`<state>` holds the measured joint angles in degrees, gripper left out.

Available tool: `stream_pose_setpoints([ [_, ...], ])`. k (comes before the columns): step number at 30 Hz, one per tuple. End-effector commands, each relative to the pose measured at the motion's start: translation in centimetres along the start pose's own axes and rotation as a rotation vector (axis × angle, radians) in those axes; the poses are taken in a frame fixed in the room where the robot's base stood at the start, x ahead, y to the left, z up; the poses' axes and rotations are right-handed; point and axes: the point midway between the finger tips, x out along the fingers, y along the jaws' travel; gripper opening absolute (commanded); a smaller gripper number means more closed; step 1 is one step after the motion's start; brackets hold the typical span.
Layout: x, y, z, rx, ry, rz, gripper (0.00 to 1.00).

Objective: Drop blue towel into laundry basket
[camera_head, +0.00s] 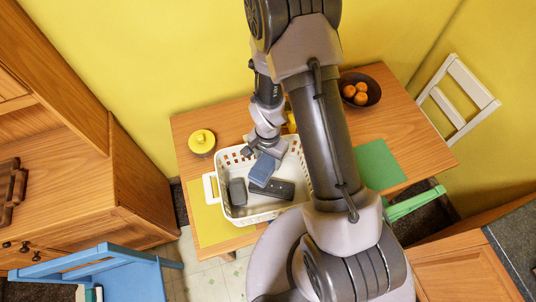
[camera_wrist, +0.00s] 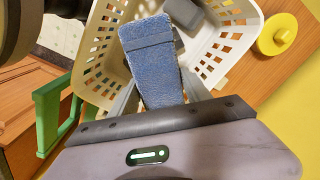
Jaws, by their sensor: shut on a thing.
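The blue towel (camera_head: 262,170) is a folded blue block over the white laundry basket (camera_head: 223,165) in the head view. It fills the middle of the wrist view (camera_wrist: 152,65), with a darker band across it. My gripper (camera_head: 265,150) is shut on the towel; in the wrist view its fingers (camera_wrist: 158,95) lie on either side of it. The towel is within the basket's outline; how far it is above the basket floor I cannot tell. The basket stands on the wooden table.
A dark grey item (camera_head: 237,191) and a black item (camera_head: 282,190) lie in the basket. A bowl (camera_head: 372,97) of oranges and a green mat (camera_head: 378,163) are to the right, beyond my arm.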

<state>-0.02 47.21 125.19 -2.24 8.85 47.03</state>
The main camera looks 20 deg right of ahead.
Motion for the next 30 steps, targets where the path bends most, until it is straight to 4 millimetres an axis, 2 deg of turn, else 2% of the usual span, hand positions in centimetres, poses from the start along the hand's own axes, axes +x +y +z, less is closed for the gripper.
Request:
stream_pose_setpoints([
  [6,0.2,-0.1,0.0,0.0,0.001,-0.001,0.09],
  [7,0.2,0.0,0.0,0.0,0.001,-0.001,0.58],
  [10,0.2,0.0,0.0,0.0,0.001,-0.001,0.77],
  [11,0.2,0.0,0.0,0.0,0.001,-0.001,0.81],
  [19,0.1,0.0,0.0,0.0,0.001,-0.001,0.81],
  [22,-0.8,-0.1,-0.1,0.0,0.001,-0.002,0.81],
  [26,-4.4,-0.2,-0.1,0.0,0.004,-0.005,0.81],
  [30,-9.4,-0.1,-0.1,0.0,0.005,-0.006,0.81],
])
